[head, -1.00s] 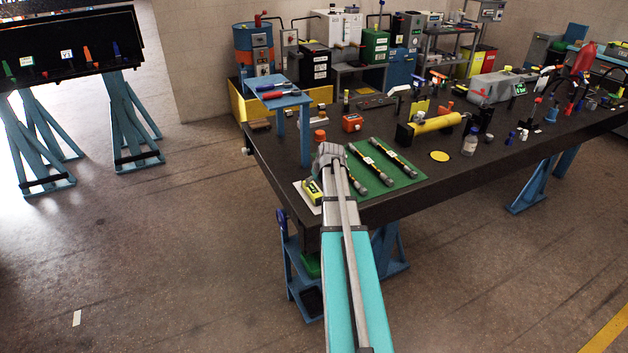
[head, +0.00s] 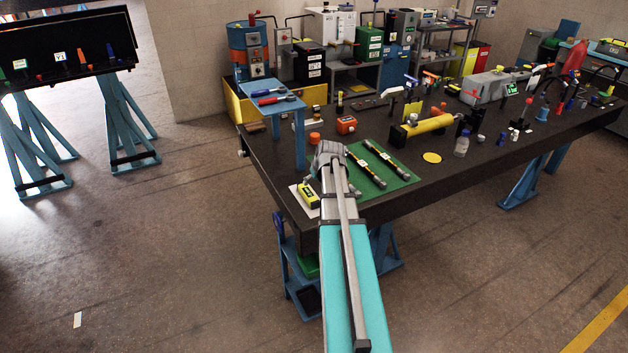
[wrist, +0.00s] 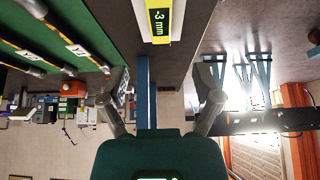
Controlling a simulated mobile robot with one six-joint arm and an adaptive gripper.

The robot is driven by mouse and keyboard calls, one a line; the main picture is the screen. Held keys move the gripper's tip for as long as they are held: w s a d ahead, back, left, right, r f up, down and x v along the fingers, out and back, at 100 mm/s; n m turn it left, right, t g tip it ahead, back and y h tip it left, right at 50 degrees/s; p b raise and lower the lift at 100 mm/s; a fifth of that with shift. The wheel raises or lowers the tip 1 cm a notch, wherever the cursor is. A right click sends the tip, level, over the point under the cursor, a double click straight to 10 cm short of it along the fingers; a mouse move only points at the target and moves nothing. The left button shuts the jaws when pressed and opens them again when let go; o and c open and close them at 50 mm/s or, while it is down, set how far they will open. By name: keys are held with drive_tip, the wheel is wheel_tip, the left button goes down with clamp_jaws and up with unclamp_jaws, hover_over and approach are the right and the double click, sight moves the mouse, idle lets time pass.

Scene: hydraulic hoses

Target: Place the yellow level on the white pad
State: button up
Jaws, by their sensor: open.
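The yellow level (head: 308,196) lies at the near left corner of the dark workbench, with the white pad (head: 295,189) showing around it. It appears to rest on the pad. In the wrist view the level (wrist: 159,22) is at the top centre, its dark display reading "-3 mm", with a pale strip of the pad (wrist: 143,20) beside it. My gripper (wrist: 162,85) is open and empty, its fingers spread apart with the level beyond them.
A green mat (head: 397,184) with dark rods lies right of the level. An orange box (head: 346,125), a yellow cylinder (head: 430,125) and a yellow disc (head: 432,157) are farther along the bench.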

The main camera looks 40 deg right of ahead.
drive_tip(key=shift+a, duration=0.1)
idle(0.5)
drive_tip(key=s+a+f+n+g+y, duration=0.1)
drive_tip(key=a+f+g+y, duration=0.1)
drive_tip(key=a, duration=1.9)
drive_tip(key=s+a+n+g, duration=0.1)
drive_tip(key=s+a, duration=0.4)
drive_tip(key=a, duration=0.5)
drive_tip(key=s+a+g, duration=0.2)
drive_tip(key=s+a, duration=0.3)
drive_tip(key=a, duration=0.6)
drive_tip(key=shift+f+n+g+h, duration=0.25)
drive_tip(key=shift+n+g+h, duration=0.05)
drive_tip(key=shift+n+g, duration=0.1)
drive_tip(key=shift+s, duration=0.1)
drive_tip(key=c, duration=0.3)
drive_tip(key=shift+c, duration=0.2)
